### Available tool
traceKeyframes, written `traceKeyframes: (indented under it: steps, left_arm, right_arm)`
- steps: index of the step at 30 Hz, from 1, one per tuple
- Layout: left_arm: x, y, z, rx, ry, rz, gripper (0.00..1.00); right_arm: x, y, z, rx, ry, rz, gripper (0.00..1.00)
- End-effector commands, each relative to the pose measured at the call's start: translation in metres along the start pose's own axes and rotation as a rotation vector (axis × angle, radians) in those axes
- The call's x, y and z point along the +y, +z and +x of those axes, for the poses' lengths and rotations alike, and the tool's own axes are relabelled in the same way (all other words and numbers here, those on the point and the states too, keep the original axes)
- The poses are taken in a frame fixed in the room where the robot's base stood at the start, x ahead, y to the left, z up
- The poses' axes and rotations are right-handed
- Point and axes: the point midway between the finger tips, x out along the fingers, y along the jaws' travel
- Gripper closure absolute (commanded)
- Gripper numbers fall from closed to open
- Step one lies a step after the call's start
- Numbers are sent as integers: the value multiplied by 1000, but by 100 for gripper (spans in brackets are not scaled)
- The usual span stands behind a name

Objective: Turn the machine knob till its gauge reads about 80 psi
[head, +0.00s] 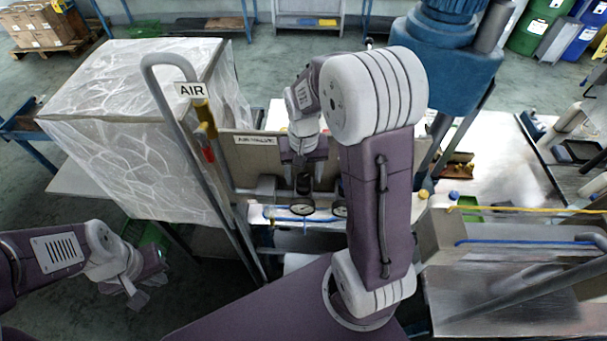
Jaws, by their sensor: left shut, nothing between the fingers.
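A round gauge (302,205) with a pale face and dark rim sits low on the front of the machine. A second gauge (340,208) is just to its right, partly covered by my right arm. A small dark knob (304,185) shows just above the first gauge. My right gripper (304,172) points down right at this knob. Whether its fingers touch or clasp the knob cannot be told. The gauge needles are too small to read. My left gripper (138,296) is shut and empty, low over the floor at the left.
A panel labelled "AIR VALVE" (255,139) stands behind the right gripper. A grey pipe frame with an "AIR" sign (190,90) rises to its left. A film-wrapped box (140,150) stands further left. A blue machine (445,60) and a metal bench (500,290) are on the right.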

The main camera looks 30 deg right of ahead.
Motion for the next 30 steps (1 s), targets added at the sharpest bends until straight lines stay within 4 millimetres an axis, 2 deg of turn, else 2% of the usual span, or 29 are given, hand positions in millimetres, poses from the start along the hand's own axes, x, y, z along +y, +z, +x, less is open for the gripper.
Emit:
traceKeyframes:
  steps: [8, 11, 18, 21, 30]
  left_arm:
    - [0, 0, 3, 0, 0, 0, 100]
    - [0, 1, 11, 0, 0, 0, 100]
    - [0, 3, 25, 0, 0, 0, 100]
    - [0, 3, 27, 0, 0, 0, 100]
    - [0, 3, 26, 0, 0, 0, 100]
  right_arm:
    - [0, 0, -3, 1, 0, 1, 41]
    - [0, -1, -19, 5, -1, 1, 41]
    - [0, -1, -71, 5, -1, 1, 41]
    - [0, -1, -84, 2, -1, 1, 41]
    - [0, 0, -91, -1, 0, 0, 41]
